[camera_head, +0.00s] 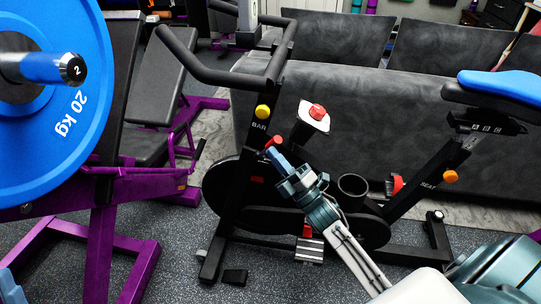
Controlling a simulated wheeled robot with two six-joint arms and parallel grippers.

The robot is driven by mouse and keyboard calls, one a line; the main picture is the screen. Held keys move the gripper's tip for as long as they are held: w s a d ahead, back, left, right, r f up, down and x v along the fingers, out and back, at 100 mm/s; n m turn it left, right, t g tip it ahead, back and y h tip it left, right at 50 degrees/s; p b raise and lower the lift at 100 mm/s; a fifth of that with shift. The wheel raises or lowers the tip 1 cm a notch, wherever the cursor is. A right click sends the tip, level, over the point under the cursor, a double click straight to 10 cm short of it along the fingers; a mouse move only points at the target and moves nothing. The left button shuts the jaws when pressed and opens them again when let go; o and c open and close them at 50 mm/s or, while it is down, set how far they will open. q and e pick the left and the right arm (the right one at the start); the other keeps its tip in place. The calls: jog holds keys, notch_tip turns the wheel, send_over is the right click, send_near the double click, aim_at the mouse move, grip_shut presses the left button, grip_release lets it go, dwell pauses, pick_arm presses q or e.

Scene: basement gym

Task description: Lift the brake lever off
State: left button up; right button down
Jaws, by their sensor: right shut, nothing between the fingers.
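A black exercise bike (232,225) stands in the middle of the view. A red tip (274,140), which may be the brake lever's end, shows on its frame below the yellow BAR knob (263,112). My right gripper (277,155) reaches in from the lower right. Its fingers are shut and empty, with the tips right by the red tip; I cannot tell whether they touch. The gripper and arm hide part of the bike's middle. A blue-grey part, likely of my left gripper (10,288), shows at the lower left edge; its fingers cannot be made out.
A red knob on a pale plate (316,112) and a cup holder (353,186) are near my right arm. The handlebar (215,75) rises above, and the blue seat (505,86) is at right. A purple weight bench (100,240) with a blue plate (60,165) stands left.

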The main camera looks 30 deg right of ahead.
pick_arm(q)
jog(key=shift+w+a+f+n+g+y+p, duration=0.15)
jog(key=shift+w+f+n+g+y, duration=0.2)
jog(key=shift+w+f+g, duration=0.25)
jog(key=shift+w+f+n+g+y+p, duration=0.1)
jog(key=shift+w+f+n+g+y, duration=0.25)
jog(key=shift+f+g, duration=0.35)
jog(key=shift+w+a+f+n+g+y+p, duration=0.15)
jog(key=shift+w+f+g+y, duration=0.25)
jog(key=shift+f, duration=0.4)
pick_arm(e)
jog(key=shift+w+d+r, duration=0.2)
jog(key=shift+w+d, duration=0.05)
jog(key=shift+d, duration=0.1)
